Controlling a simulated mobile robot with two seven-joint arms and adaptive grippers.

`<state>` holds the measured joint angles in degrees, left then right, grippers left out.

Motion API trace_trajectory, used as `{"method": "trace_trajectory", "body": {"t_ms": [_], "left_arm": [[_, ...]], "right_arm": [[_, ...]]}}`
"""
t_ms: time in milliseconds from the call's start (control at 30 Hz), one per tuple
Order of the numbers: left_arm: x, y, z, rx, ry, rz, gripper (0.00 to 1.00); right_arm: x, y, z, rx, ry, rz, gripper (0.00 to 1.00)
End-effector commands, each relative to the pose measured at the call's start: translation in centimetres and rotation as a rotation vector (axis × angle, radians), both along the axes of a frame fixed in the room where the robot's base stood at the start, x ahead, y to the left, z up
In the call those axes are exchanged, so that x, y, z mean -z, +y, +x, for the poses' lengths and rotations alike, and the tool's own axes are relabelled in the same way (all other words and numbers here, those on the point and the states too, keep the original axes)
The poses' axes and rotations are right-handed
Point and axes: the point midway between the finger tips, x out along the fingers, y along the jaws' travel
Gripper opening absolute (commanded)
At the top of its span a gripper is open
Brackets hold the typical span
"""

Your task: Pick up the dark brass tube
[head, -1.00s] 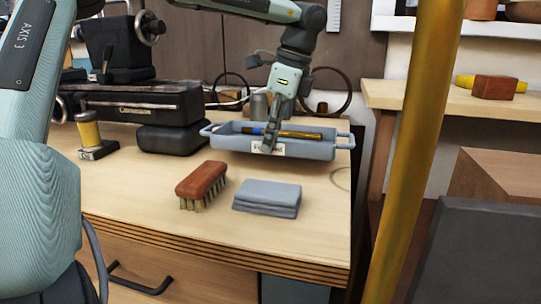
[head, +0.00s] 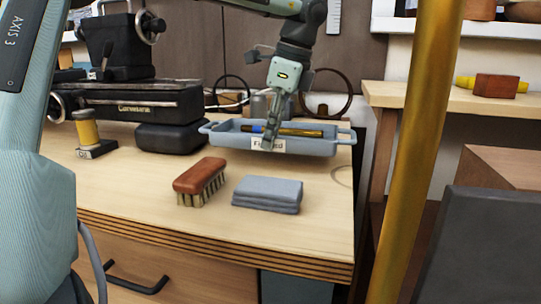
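A dark brass-coloured tube (head: 300,133) lies lengthwise in a blue-grey tray (head: 325,150) at the back right of the workbench. A blue piece (head: 256,128) shows at its left; I cannot tell whether it is part of the tube. My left gripper (head: 269,146) points down at the tray's front side, its fingers overlapping the front wall and partly hiding the label. The fingers are seen nearly in line, so their opening is unclear. I see nothing held in them. My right gripper is out of view.
A wooden brush (head: 200,178) and folded grey cloths (head: 267,193) lie in front of the tray. A black machine (head: 140,105) stands to the left. A thick brass pole (head: 418,140) crosses the near right. The bench's front left is clear.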

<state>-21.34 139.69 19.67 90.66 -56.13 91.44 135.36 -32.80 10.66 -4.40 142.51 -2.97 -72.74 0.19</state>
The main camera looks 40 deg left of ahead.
Motion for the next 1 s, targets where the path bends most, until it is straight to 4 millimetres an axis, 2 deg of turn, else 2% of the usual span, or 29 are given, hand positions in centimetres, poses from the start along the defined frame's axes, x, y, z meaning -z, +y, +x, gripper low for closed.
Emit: {"method": "trace_trajectory", "body": {"t_ms": [300,1000], "left_arm": [[3.7,0.0,0.0,0.001,0.001,0.001,0.00],[3.9,0.0,0.0,0.001,-0.002,0.001,0.00]], "right_arm": [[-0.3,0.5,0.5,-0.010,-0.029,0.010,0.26],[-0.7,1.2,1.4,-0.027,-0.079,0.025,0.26]]}}
